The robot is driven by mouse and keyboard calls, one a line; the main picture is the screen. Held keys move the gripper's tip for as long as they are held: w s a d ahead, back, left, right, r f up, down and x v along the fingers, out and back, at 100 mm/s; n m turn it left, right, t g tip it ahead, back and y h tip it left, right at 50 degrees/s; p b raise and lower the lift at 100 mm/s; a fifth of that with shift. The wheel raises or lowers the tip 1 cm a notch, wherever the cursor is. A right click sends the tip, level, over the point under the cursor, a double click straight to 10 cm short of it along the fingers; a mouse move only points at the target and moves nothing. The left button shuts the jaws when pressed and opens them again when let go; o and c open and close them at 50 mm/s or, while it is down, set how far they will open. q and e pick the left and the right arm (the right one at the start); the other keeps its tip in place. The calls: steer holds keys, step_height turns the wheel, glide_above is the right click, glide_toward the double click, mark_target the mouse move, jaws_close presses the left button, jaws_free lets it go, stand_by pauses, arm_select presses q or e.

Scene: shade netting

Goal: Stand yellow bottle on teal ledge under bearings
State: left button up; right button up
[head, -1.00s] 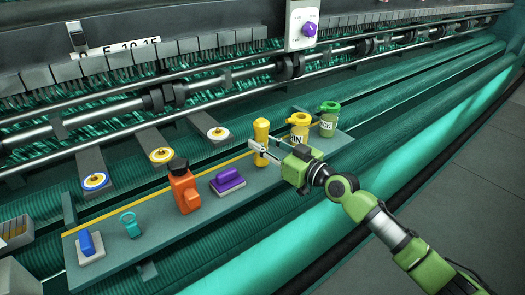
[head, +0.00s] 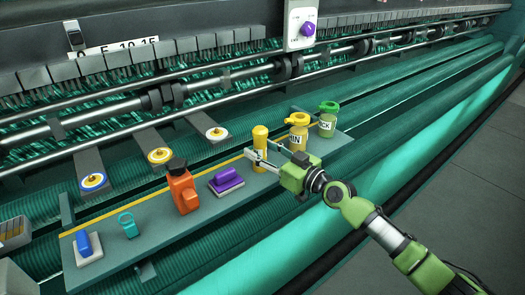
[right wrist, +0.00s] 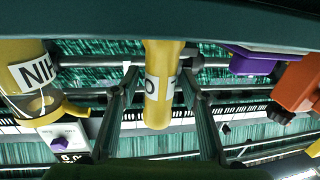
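The yellow bottle (head: 260,146) stands upright on the teal ledge (head: 150,232), between the purple block and the yellow jar. My right gripper (head: 262,154) is around its middle from the front right, one finger partly covering the bottle. In the right wrist view, which looks upside down, the bottle (right wrist: 163,75) with its white label is between two spread fingers (right wrist: 160,90), with gaps on both sides. The bearings (head: 290,66) are dark collars on the metal rod above and behind. My left gripper is not in view.
A yellow jar (head: 299,135) and a green-lidded jar (head: 328,122) stand right of the bottle. A purple block (head: 227,181), an orange bottle (head: 183,190), a teal ring piece (head: 128,225) and a blue piece (head: 88,244) stand to the left. Ledge space between them is narrow.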

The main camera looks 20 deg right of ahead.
steer(key=shift+r, duration=0.15)
steer(key=shift+s+d, duration=0.1)
steer(key=shift+s, duration=0.1)
steer(key=b+v, duration=0.3)
steer(key=v, duration=0.8)
steer(key=shift+s+b, duration=0.3)
steer(key=shift+b, duration=0.1)
steer(key=shift+d, duration=0.1)
